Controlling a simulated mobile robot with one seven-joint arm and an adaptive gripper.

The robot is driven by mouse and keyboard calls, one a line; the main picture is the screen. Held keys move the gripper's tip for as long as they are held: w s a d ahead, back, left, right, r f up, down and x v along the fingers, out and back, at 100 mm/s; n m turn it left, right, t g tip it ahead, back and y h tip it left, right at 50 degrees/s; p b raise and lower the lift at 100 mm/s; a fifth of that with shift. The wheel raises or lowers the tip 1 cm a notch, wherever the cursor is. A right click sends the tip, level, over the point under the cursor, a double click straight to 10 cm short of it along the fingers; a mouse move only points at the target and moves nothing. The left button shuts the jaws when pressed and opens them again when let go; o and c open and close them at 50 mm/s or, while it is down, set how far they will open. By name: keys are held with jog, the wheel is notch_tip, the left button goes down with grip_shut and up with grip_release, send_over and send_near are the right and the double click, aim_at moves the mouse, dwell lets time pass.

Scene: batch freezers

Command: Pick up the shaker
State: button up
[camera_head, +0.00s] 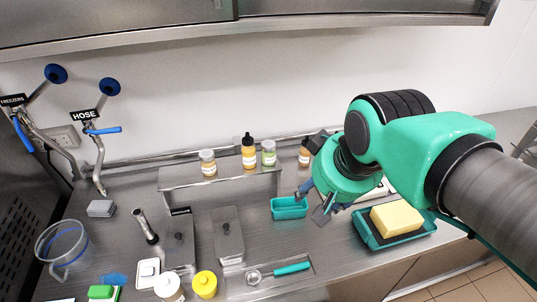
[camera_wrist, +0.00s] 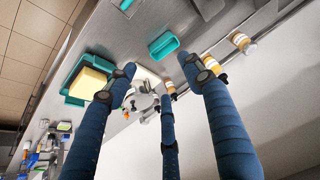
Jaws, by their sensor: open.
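My gripper (camera_head: 311,204) is open and empty above the counter, just right of a small teal tray (camera_head: 289,208). Its three blue fingers spread apart in the wrist view (camera_wrist: 160,78). I cannot tell for sure which container is the shaker. A white-topped container (camera_head: 168,289) and a yellow one (camera_head: 205,285) stand at the front. Labelled jars also show beyond the fingers in the wrist view (camera_wrist: 240,42).
A yellow bottle (camera_head: 249,155) stands between the shelf jars. A teal tray (camera_head: 369,243) holds a yellow block (camera_head: 397,218) at right. A clear pitcher (camera_head: 62,246) stands at left. A teal-handled scoop (camera_head: 290,268) lies in front. Metal-lidded wells (camera_head: 228,238) fill the middle.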

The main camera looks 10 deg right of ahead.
jog(key=w+g, duration=0.1)
jog(key=w, duration=1)
jog(key=m+g+b, duration=0.2)
jog(key=m+g, duration=0.1)
send_near(268, 144)
notch_tip(268, 144, down, 6)
jog(key=shift+w+d+r, duration=0.1)
jog(key=shift+r, duration=0.1)
jog(key=shift+w+f+m+p, duration=0.35)
jog(key=shift+f+p, duration=0.15)
jog(key=shift+p, duration=0.75)
jog(key=shift+w+f+m+g+p, duration=0.15)
jog(key=shift+f+m+g+p, duration=0.1)
jog(key=shift+f+g+p, duration=0.55)
jog(key=shift+f, duration=0.2)
jog(key=shift+f, duration=1.25)
jog(key=shift+f, duration=0.1)
